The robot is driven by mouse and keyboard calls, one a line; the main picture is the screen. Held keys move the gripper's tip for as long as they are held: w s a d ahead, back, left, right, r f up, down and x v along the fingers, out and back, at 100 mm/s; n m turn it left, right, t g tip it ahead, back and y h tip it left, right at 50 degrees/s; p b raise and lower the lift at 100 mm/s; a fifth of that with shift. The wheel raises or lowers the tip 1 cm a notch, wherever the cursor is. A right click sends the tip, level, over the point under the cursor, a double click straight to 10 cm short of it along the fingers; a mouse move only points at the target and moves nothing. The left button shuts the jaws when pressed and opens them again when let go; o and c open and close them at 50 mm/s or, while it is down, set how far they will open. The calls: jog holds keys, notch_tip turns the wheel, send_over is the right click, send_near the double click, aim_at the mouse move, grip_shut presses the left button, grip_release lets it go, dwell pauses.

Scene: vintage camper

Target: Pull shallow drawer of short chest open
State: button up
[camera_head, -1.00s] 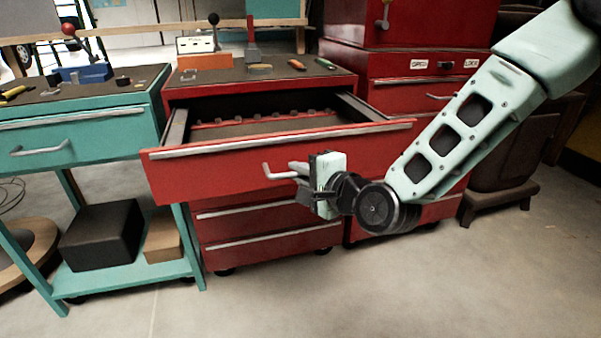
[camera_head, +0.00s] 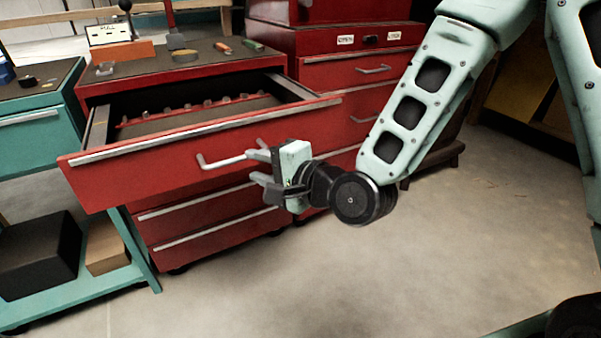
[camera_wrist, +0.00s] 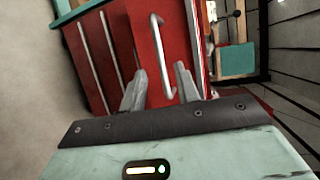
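The short chest (camera_head: 205,238) is red with a dark top, and its shallow top drawer (camera_head: 130,178) is pulled well out, with its inside showing. The drawer has a silver bar handle (camera_head: 225,161), also seen in the wrist view (camera_wrist: 157,45). My gripper (camera_head: 256,168) is at the right end of this handle in the head view. In the wrist view my gripper (camera_wrist: 161,72) has its fingers apart, with the lower part of the handle between them and a gap visible on each side. Whether a finger touches the handle I cannot tell.
A teal workbench (camera_head: 40,150) stands left of the chest, with a dark box (camera_head: 40,255) on its lower shelf. A taller red cabinet (camera_head: 345,75) stands right of it. Tools lie on the chest top. The floor (camera_head: 400,270) in front is clear.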

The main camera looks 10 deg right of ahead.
jog(key=p+v, duration=1)
jog(key=p, duration=1)
jog(key=shift+s+d+p, duration=0.15)
jog(key=shift+s+p, duration=0.05)
jog(key=shift+p, duration=0.1)
